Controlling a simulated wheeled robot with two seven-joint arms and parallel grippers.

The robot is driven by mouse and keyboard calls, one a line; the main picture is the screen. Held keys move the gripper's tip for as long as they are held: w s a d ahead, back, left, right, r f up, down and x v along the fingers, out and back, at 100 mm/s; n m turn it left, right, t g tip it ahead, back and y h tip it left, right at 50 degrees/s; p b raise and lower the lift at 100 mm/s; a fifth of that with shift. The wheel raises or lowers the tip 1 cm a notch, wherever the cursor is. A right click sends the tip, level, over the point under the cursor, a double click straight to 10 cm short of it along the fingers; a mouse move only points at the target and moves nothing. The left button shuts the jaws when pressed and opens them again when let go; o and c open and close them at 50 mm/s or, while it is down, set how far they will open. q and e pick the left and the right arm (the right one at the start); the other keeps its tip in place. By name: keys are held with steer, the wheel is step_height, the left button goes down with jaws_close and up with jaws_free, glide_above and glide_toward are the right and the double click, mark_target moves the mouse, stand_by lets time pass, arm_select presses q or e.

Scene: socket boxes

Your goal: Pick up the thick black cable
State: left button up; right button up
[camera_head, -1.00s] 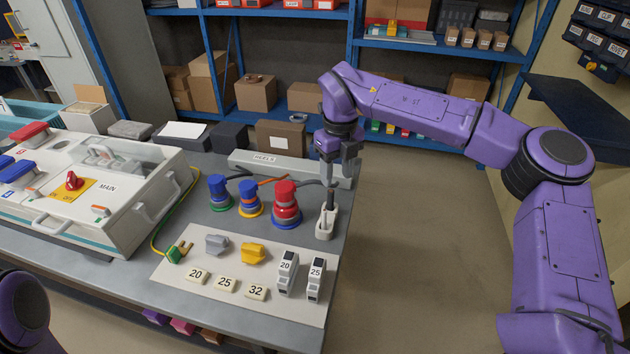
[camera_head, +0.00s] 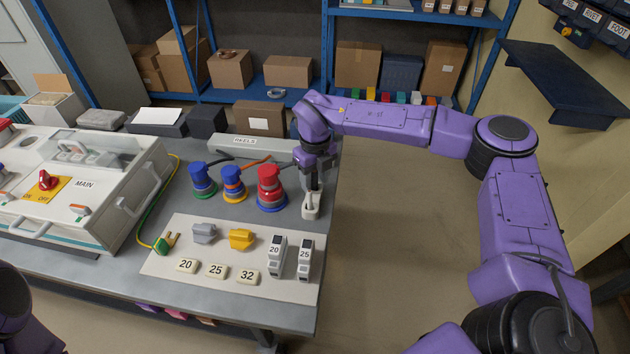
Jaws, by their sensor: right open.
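Three plugs stand in a row on the grey bench. Dark cables run back from the blue-and-green plug (camera_head: 203,181) and the large red plug (camera_head: 270,190); an orange one runs from the blue-and-yellow plug (camera_head: 233,184). The cable behind the red plug is partly hidden by my right gripper, so I cannot tell which cable is thickest. My right gripper (camera_head: 314,188) points down, open, just above a white upright holder (camera_head: 311,210) at the bench's right edge. A dark upright piece in the holder is partly covered by the fingers. My left gripper is out of view.
A white mat (camera_head: 165,265) holds a grey connector, a yellow connector, a green plug, number tiles and two modules. The MAIN panel (camera_head: 95,215) fills the left of the bench. A long grey REELS box (camera_head: 262,146) lies behind the plugs. Floor right of the bench is clear.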

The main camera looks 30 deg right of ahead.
jaws_close()
